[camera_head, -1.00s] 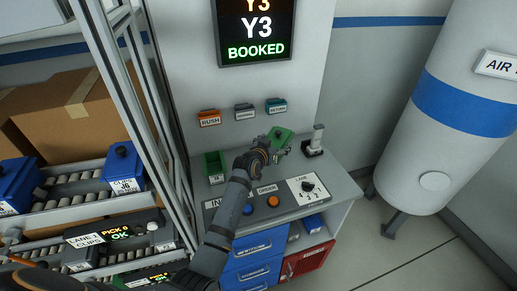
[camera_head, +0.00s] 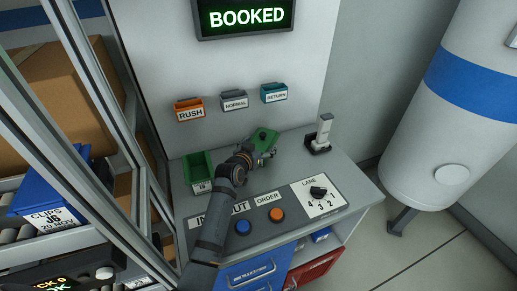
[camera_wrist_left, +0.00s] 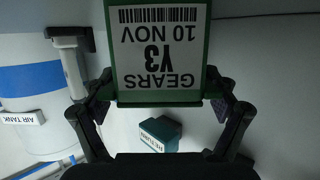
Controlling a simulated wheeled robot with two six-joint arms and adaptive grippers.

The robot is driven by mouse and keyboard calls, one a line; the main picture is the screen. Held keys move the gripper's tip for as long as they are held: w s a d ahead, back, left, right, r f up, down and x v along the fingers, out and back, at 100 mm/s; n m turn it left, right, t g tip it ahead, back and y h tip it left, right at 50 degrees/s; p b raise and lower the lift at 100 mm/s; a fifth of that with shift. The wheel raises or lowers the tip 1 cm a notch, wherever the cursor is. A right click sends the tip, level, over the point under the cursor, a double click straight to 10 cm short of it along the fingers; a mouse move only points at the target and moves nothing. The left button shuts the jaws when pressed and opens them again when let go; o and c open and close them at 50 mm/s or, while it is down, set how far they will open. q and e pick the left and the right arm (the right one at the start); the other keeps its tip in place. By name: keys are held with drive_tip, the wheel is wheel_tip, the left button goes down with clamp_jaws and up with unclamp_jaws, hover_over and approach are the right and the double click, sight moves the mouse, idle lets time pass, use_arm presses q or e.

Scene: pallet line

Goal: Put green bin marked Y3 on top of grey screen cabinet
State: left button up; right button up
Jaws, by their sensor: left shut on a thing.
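The green bin marked Y3 (camera_head: 264,136) is at my left gripper (camera_head: 261,154), over the back of the counter. In the left wrist view its label (camera_wrist_left: 158,60) reads GEARS, Y3, 10 NOV, upside down, between the two fingers. My left gripper is shut on this bin. I cannot tell whether the bin's base touches the counter. The grey screen cabinet (camera_head: 300,158) has a pale counter top and a tall back panel with a screen (camera_head: 243,18) reading BOOKED. My right gripper is not in view.
A green open tray (camera_head: 199,174) stands on the counter at left; a grey post device (camera_head: 321,134) stands at right. RUSH, NORMAL and RETURN holders (camera_head: 273,93) hang on the panel. Buttons and a LANE dial (camera_head: 318,192) line the front. A rack frame (camera_head: 95,110) borders the left.

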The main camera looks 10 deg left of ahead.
use_arm(q)
drive_tip(key=shift+d, duration=0.1)
drive_tip(key=o, duration=1.4)
drive_tip(key=shift+s, duration=0.2)
drive_tip(key=shift+o, duration=1.2)
drive_tip(key=shift+s+r, duration=0.15)
drive_tip(key=shift+s, duration=0.05)
drive_tip(key=shift+w, duration=0.1)
drive_tip(key=shift+s, duration=0.2)
drive_tip(key=v, duration=1.1)
drive_tip(key=shift+s+r+b, duration=0.15)
drive_tip(key=shift+s+b, duration=0.15)
drive_tip(key=shift+b, duration=0.1)
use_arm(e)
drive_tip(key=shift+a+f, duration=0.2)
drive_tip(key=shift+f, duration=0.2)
